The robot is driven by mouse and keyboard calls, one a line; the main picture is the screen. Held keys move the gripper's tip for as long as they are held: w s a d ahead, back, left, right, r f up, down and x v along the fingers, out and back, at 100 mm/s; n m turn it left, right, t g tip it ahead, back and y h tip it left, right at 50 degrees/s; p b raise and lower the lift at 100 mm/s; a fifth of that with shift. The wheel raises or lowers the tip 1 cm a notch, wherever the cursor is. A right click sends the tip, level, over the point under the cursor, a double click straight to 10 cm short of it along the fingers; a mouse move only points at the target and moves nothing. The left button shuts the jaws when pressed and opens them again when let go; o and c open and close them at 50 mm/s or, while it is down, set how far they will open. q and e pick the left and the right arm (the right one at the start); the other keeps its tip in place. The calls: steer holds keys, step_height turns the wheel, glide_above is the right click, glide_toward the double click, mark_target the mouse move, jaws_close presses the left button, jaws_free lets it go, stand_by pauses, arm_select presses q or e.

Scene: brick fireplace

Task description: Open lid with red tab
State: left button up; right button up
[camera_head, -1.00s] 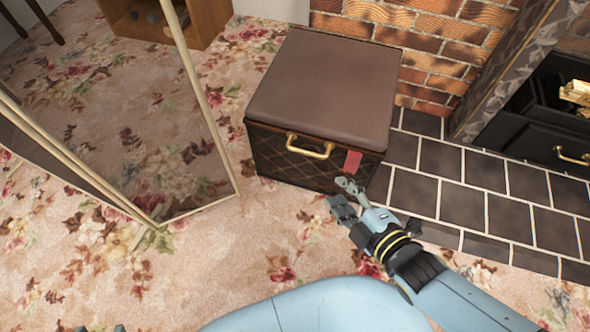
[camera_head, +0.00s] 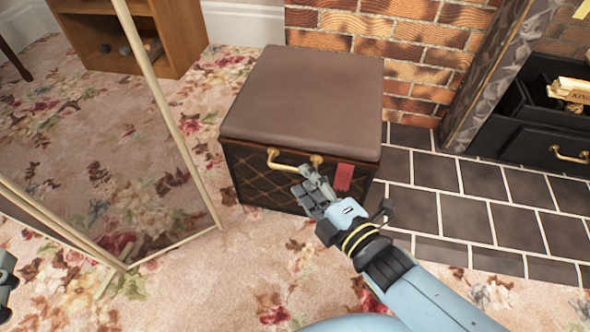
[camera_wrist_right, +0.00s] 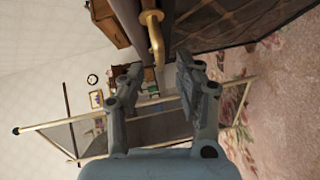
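The box has a padded brown lid (camera_head: 310,100), which is closed. Its dark patterned front (camera_head: 262,185) carries a gold handle (camera_head: 285,164). A red tab (camera_head: 344,177) hangs below the lid's front edge, right of the handle. My right gripper (camera_head: 308,183) is at the box front, just below the handle and left of the tab. In the right wrist view its fingers (camera_wrist_right: 159,70) are spread with nothing between them, and the handle (camera_wrist_right: 156,38) is just beyond the tips. Part of my left gripper (camera_head: 6,280) shows at the left edge, mostly cut off.
A framed mirror (camera_head: 125,200) stands on the floral carpet (camera_head: 235,275) at left. A wooden shelf (camera_head: 180,30) is behind it. Dark hearth tiles (camera_head: 455,190) and a brick wall (camera_head: 400,45) lie right of and behind the box. A black fireplace drawer (camera_head: 550,148) is at far right.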

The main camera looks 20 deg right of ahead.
mark_target(295, 169)
steer(key=b+x, duration=0.1)
steer(key=x, duration=0.3)
steer(key=shift+w, duration=0.1)
arm_select(q)
steer(key=w+d+r+m+t+h, duration=0.1)
steer(key=w+r+t+h, duration=0.1)
steer(key=r, duration=0.8)
steer(key=shift+w+r+t, duration=0.25)
steer(key=shift+w+t, duration=0.3)
steer(key=shift+t, duration=0.85)
arm_select(e)
steer(key=shift+w, duration=0.2)
arm_select(q)
steer(key=shift+d, duration=0.1)
arm_select(e)
jaws_close()
